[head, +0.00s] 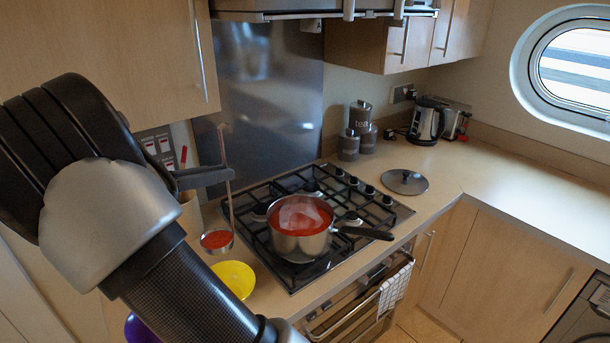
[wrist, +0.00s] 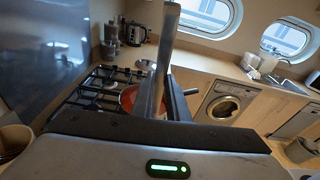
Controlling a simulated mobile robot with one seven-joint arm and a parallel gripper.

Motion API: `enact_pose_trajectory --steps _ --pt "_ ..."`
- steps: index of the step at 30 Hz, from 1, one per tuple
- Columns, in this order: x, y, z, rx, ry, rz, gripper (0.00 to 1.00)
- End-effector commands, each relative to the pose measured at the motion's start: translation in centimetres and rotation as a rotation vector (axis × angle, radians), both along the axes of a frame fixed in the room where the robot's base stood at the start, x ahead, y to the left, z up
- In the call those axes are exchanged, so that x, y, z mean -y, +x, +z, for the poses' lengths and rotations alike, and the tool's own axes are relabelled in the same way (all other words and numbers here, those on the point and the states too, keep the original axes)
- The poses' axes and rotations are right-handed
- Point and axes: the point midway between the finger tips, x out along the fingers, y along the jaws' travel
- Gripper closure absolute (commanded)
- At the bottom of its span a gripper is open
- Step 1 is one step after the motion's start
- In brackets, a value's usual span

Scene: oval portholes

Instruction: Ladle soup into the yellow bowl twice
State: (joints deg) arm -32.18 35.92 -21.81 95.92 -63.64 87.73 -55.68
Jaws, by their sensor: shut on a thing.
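My gripper (head: 222,176) is shut on the upright handle of a metal ladle (head: 229,203). The ladle's cup hangs level, filled with red soup (head: 216,239), at the left edge of the hob. The yellow bowl (head: 235,275) stands on the counter just below the cup in the picture, partly hidden by my arm; its inside looks yellow where it shows. The steel pot (head: 300,243) of red soup is on the hob, right of the ladle. In the wrist view the ladle handle (wrist: 168,45) rises between the jaws, and part of the pot (wrist: 128,98) shows behind.
The pot's black handle (head: 365,233) points right. A lid (head: 404,182) lies on the counter right of the hob (head: 265,249). Canisters (head: 359,127) and a kettle (head: 427,121) stand at the back. A purple object (head: 138,329) is partly hidden by my arm. The right counter is clear.

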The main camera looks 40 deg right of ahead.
Motion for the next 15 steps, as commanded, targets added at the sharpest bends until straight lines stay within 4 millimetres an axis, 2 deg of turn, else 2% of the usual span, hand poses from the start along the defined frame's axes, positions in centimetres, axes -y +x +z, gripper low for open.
enact_pose_trajectory --steps 15 --pt "0.1 0.0 -4.7 -0.001 -0.001 0.000 1.00"
